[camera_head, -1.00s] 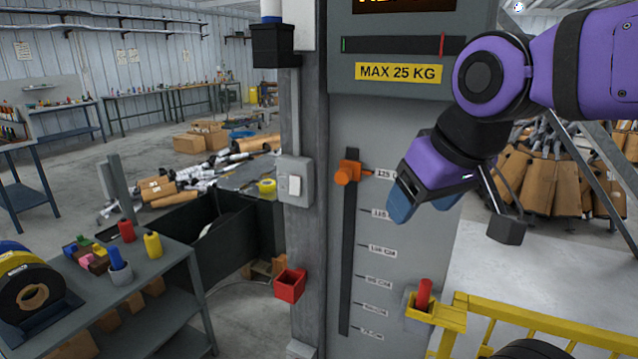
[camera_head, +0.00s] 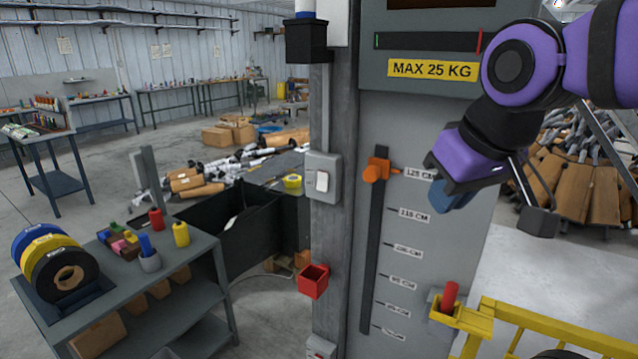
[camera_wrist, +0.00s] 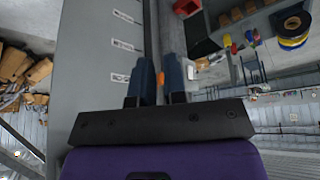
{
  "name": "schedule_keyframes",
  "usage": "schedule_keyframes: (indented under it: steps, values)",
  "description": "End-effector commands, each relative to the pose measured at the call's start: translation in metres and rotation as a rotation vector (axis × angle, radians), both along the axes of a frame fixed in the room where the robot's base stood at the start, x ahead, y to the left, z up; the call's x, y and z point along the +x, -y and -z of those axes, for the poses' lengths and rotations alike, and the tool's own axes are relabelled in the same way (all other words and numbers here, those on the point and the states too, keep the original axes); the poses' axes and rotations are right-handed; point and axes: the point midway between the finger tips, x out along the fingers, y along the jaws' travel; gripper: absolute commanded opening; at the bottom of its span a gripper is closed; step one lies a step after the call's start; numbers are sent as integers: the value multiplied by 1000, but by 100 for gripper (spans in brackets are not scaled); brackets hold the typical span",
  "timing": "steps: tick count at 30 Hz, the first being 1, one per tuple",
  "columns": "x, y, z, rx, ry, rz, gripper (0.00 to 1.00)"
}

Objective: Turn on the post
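The post is a tall grey panel (camera_head: 420,280) with a grey upright (camera_head: 338,235) along its left side. A grey switch box with a white rocker (camera_head: 321,181) is fixed to the upright; I cannot tell whether the rocker is on or off. An orange slider (camera_head: 376,170) sits near the 125 CM label in a dark vertical slot. My gripper (camera_head: 450,190) has blue fingers and hangs in front of the panel, right of the slider and switch. In the wrist view my gripper (camera_wrist: 159,85) shows a narrow gap between its fingers, with nothing held.
A red open box (camera_head: 313,281) juts from the upright below the switch. A yellow holder with a red cylinder (camera_head: 450,297) and a yellow rail (camera_head: 530,318) stand at lower right. A grey bench (camera_head: 190,262) with spools and small tools is at left.

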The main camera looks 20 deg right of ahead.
Motion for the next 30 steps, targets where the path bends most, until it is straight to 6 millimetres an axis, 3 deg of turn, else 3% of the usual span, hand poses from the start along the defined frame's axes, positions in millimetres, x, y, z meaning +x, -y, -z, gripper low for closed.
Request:
schedule_keyframes:
  steps: [15,30]
  values:
    - [106,-41,-29,-205,-159,-249,0]
    - [210,-114,-19,-394,-282,-492,0]
